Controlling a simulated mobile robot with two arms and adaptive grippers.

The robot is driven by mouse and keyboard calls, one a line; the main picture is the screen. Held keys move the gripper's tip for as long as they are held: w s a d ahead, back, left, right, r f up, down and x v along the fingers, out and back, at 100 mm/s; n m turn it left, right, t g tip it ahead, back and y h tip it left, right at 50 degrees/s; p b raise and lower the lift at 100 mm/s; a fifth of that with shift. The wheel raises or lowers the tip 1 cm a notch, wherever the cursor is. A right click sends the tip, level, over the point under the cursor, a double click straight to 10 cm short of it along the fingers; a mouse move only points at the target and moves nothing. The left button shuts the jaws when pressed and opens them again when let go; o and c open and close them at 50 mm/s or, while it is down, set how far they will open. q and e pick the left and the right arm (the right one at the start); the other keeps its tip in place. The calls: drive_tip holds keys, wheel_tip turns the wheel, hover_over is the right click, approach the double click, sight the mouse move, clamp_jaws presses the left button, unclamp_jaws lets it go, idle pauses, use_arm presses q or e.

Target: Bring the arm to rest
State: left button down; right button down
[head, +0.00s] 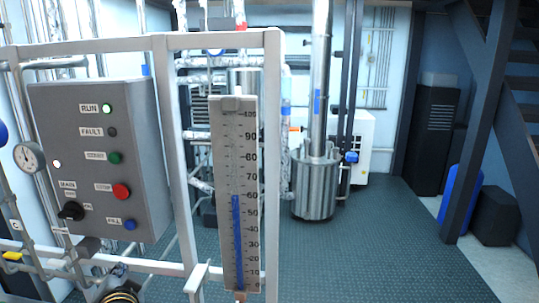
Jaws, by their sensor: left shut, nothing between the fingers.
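My left gripper (118,269) shows small and dark at the bottom left, low in front of the pipework under the control box. Its fingers are shut with nothing between them. Much of it is cut off by the lower edge of the picture. My right gripper is not in view. The grey control box (140,160) stands above the left gripper, with a lit green RUN lamp (107,108), a red button (121,191) and a black main switch (71,211).
A white frame (272,150) carries a level gauge (238,190) with a blue column near 60. A round dial (28,157) sits at the left. Behind stand a steel vessel (315,190) and a dark cabinet (436,140).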

use_arm(q)
drive_tip(key=s+d+f+n+g+h, duration=0.1)
drive_tip(key=s+d+f+g+h, duration=0.4)
drive_tip(key=s+f, duration=0.85)
drive_tip(key=s+d+f+n+g+h, duration=0.1)
drive_tip(key=s+d+f+g+h, duration=0.35)
drive_tip(key=s+f, duration=0.9)
wheel_tip(320, 180, down, 25)
drive_tip(key=s+d+g+y+b, duration=0.1)
drive_tip(key=s+d+y+b, duration=0.1)
drive_tip(key=s+d+b, duration=0.1)
drive_tip(key=s+a+f+g+b, duration=0.1)
drive_tip(key=s+a+f+b, duration=0.1)
drive_tip(key=s+f, duration=1.4)
wheel_tip(320, 180, down, 3)
drive_tip(key=shift+s+a+f+m, duration=0.15)
drive_tip(key=shift+s+a+m, duration=0.2)
drive_tip(key=shift+a, duration=0.25)
drive_tip(key=shift+g, duration=0.25)
